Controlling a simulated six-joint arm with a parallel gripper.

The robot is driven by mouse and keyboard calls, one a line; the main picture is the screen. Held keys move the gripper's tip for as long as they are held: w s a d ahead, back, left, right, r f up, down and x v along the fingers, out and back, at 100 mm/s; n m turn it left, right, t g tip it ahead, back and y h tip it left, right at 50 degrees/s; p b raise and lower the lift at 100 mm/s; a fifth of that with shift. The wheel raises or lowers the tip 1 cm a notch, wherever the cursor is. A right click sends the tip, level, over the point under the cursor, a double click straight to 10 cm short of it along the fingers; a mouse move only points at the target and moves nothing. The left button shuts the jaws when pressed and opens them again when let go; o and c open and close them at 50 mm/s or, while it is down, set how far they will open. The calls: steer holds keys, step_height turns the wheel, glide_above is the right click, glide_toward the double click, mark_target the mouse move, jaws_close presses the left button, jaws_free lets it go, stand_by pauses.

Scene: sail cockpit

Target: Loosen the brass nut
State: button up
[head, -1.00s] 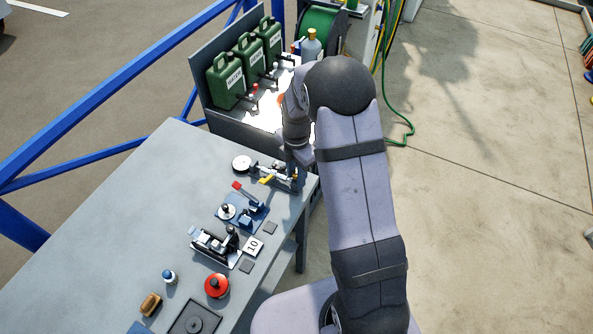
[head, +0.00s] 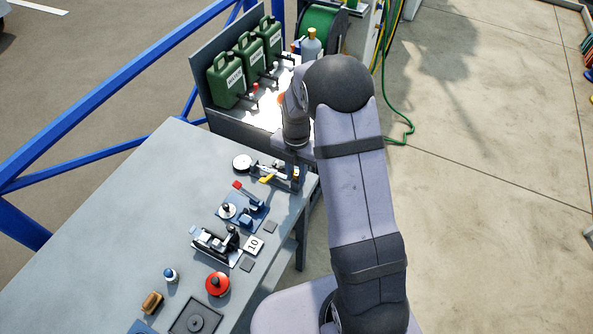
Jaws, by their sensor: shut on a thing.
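A small fixture with a white round dial (head: 242,163) and a yellow lever (head: 267,179) stands at the right end of the grey bench. The brass nut (head: 295,178) is a tiny brass-coloured spot at the fixture's right end, mostly hidden by my gripper. My gripper (head: 299,182) points down there from the wrist, its dark fingers at the nut and shut on it. The fingertips are too small to see in detail.
Left of the fixture on the bench (head: 130,215) are a blue base with a red-handled lever (head: 248,207), a black-and-silver device (head: 216,244) and a red round knob (head: 217,284). Green jerrycans (head: 226,80) stand on a shelf behind.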

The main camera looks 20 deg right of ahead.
mark_target(296, 172)
steer(key=shift+w, duration=0.1)
steer(key=shift+o, duration=0.6)
steer(key=n, duration=0.4)
steer(key=shift+r+p, duration=0.1)
steer(key=shift+p, duration=0.2)
steer(key=o, duration=0.6)
steer(key=shift+r, duration=0.1)
steer(key=shift+r+p, duration=2.75)
steer(key=shift+r, duration=0.6)
steer(key=shift+c, duration=0.2)
